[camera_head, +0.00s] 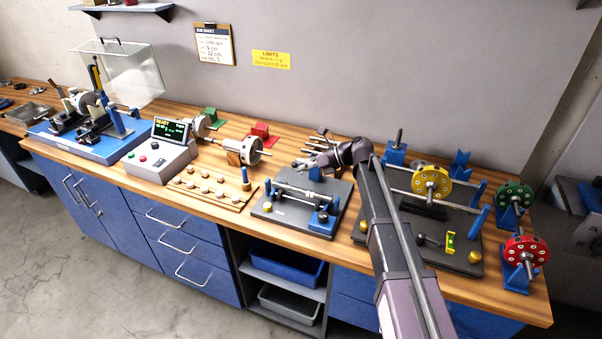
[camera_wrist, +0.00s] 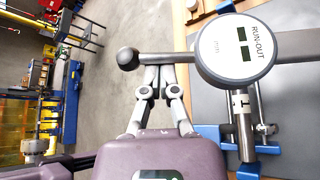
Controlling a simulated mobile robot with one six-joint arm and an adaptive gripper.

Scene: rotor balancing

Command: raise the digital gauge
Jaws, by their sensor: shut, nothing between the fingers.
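The digital gauge (camera_wrist: 236,50) shows in the wrist view as a round white face marked RUN-OUT with two dark display windows. A grey bar runs left from it to a dark ball knob (camera_wrist: 127,57). My gripper (camera_wrist: 160,68) is shut and empty, its fingertips at the bar between knob and gauge. The bar hides the very tips, and I cannot tell whether they touch it. In the head view my gripper (camera_head: 302,163) is over the back of a grey bench fixture (camera_head: 270,206) holding a horizontal shaft. I cannot make out the gauge there.
A control box (camera_head: 160,158) and a wooden tray of small weights (camera_head: 213,187) stand left of the fixture. To the right are a dark plate with a yellow rotor (camera_head: 431,183), and green and red rotors (camera_head: 526,250) on blue stands.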

